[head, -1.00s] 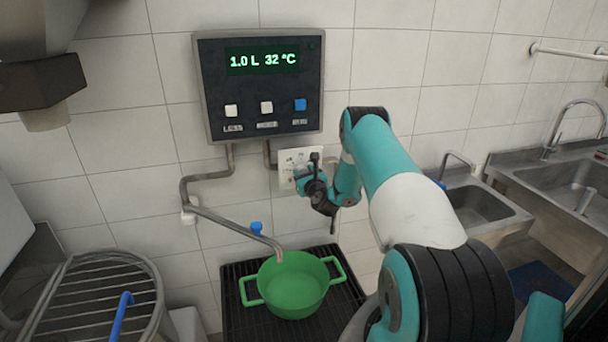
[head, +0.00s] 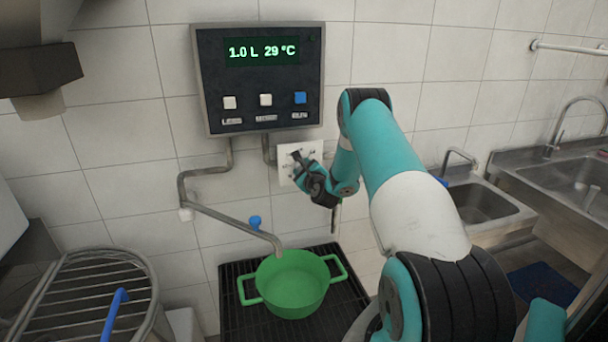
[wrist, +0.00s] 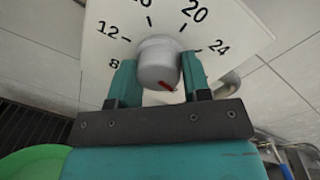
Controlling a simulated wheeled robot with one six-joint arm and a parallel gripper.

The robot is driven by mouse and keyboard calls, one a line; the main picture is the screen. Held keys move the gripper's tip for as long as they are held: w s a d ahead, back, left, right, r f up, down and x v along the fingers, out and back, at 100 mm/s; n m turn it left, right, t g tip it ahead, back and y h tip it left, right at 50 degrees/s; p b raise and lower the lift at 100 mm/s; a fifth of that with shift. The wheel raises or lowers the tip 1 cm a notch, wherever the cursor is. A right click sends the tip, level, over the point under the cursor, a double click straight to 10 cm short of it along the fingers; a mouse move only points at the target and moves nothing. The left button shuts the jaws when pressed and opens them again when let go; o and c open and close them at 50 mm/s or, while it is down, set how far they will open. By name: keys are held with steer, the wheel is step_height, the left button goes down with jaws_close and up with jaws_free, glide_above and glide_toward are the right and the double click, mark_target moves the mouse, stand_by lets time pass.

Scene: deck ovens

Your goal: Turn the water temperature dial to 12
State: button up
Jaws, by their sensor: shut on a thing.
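The water temperature dial (wrist: 158,64) is a grey round knob with a red mark on a white plate, which shows in the head view (head: 285,165). In the wrist view the printed numbers 8, 12, 20 and 24 stand around it, and one between 12 and 20 is partly cut off. The red mark sits at the knob's lower right. My gripper (wrist: 158,82) is shut on the dial, one finger on each side. In the head view the gripper hides most of the dial. The display (head: 262,51) on the wall box reads 1.0 L and 29 °C.
Two white buttons and a blue one sit below the display. A bent metal spout (head: 235,223) reaches over a green pot (head: 292,284) on a black grate (head: 236,325). Sinks (head: 478,204) stand at the right, a round wire rack (head: 90,300) at the lower left.

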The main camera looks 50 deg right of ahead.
steer(key=shift+w+a+f+m+h+b, duration=0.1)
steer(key=shift+m+h+b, duration=0.3)
steer(key=shift+m+b, duration=5.35)
steer(key=shift+s+f+m+h+b, duration=0.1)
steer(key=shift+m+h+b, duration=0.3)
steer(key=shift+m+b, duration=5.35)
steer(key=shift+w+a+f+m+h+b, duration=0.1)
steer(key=shift+m+h+b, duration=0.3)
steer(key=shift+m+b, duration=5.35)
steer(key=shift+r, duration=0.1)
steer(key=o, duration=0.9)
steer(key=shift+p, duration=0.3)
